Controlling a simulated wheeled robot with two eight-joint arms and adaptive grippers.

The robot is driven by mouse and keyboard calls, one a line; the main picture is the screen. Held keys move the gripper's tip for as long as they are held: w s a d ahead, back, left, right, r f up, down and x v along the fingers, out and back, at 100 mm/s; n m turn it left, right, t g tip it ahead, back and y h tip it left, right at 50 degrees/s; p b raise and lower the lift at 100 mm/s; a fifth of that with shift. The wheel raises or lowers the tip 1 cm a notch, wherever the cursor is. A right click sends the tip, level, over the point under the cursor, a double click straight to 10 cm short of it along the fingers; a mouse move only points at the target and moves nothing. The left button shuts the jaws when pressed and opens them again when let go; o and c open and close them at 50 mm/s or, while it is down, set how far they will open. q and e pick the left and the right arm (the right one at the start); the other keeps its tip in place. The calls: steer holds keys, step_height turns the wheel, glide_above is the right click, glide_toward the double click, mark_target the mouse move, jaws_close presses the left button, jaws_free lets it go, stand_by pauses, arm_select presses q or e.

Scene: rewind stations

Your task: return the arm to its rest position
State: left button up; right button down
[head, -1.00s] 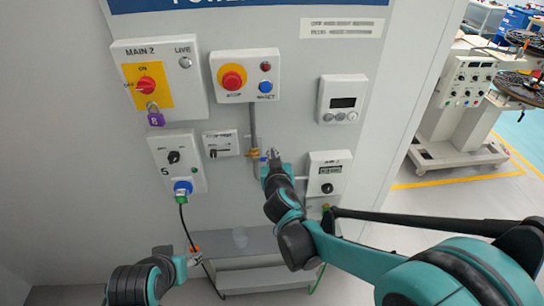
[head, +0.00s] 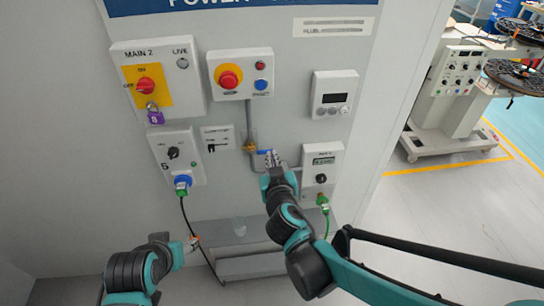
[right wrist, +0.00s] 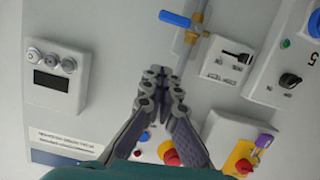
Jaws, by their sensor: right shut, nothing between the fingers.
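My right gripper (head: 271,158) is in front of the panel, just below and right of a small pipe valve (head: 250,145). The valve's blue handle (head: 264,152) points sideways, across the pipe. In the right wrist view, my right gripper (right wrist: 160,77) is shut, its fingers together and empty. There the blue handle (right wrist: 175,19) lies beyond the fingertips, with a visible gap in the picture. My left gripper (head: 191,243) is low in the head view, in front of the lower wall; its fingers are too small to read.
The panel carries a MAIN 2 switch box (head: 155,80) with a purple padlock (head: 155,117), a red stop button (head: 229,76), a display box (head: 334,94) and a plug box (head: 322,168). Below is a grey shelf (head: 270,232). Open floor lies at the right.

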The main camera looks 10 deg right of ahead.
steer(key=s+d+f+g+b, duration=0.3)
steer(key=s+d+f+g, duration=0.1)
steer(key=s+f, duration=0.3)
steer(key=s+d+f+g+b, duration=0.3)
steer(key=s+d+f, duration=0.3)
steer(key=s, duration=0.6)
steer(key=shift+f+m+g+b, duration=0.3)
steer(key=shift+f+m+g, duration=0.1)
steer(key=shift+g, duration=0.1)
